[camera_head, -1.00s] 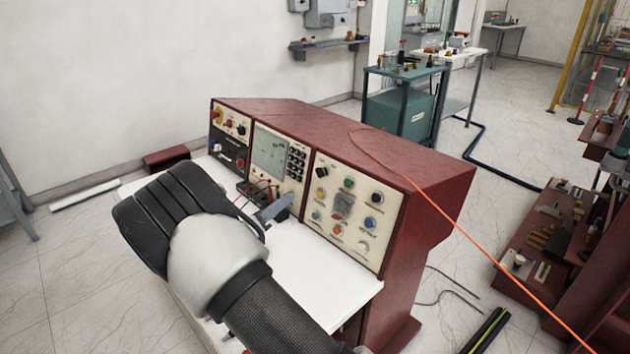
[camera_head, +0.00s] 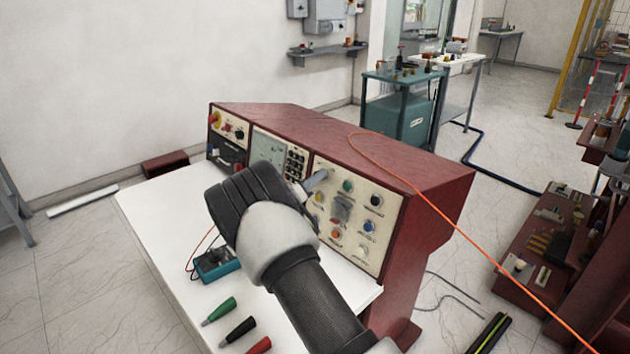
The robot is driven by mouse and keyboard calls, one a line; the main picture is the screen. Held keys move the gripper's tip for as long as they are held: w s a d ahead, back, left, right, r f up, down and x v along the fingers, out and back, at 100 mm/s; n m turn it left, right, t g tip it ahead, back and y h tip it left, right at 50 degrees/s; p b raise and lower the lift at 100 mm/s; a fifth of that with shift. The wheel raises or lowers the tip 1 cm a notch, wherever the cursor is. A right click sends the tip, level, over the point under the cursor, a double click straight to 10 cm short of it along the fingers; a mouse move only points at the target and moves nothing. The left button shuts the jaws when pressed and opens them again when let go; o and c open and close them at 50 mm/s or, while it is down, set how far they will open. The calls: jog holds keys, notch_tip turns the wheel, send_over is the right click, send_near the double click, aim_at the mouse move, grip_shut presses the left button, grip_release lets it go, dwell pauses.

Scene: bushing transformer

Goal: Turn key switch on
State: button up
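The right panel (camera_head: 352,250) has green, blue, yellow, orange, white and black controls. I cannot tell which control is the key switch. My gripper (camera_head: 317,181) is at the upper left corner of this panel, its grey fingertip pointing at it. The tip covers the spot where a black knob showed earlier. Contact cannot be judged. My arm hides part of the middle panel, and the finger opening is not clear.
On the white benchtop (camera_head: 165,215) lie a teal device (camera_head: 216,264) with thin leads and green (camera_head: 220,309), black (camera_head: 238,331) and red (camera_head: 260,346) plugs. An orange cable (camera_head: 440,218) runs over the console's right side. The benchtop's left part is clear.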

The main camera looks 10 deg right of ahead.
jog(key=shift+w+d, duration=0.15)
grip_shut()
jog(key=shift+f+m+b, duration=0.1)
jog(key=shift+m+b, duration=0.2)
jog(key=shift+b, duration=0.1)
jog(key=m+g+h+b, duration=0.1)
jog(key=m+g+b, duration=0.1)
jog(key=m, duration=0.5)
jog(key=m+g+h+b, duration=0.2)
jog(key=m+b, duration=0.3)
jog(key=m, duration=0.2)
jog(key=m+g+h+b, duration=0.1)
jog(key=m+g+b, duration=0.1)
jog(key=m, duration=0.5)
jog(key=shift+w+a+m+g+h+b, duration=0.3)
jog(key=shift+w+m+g+b, duration=0.1)
jog(key=shift+b, duration=0.45)
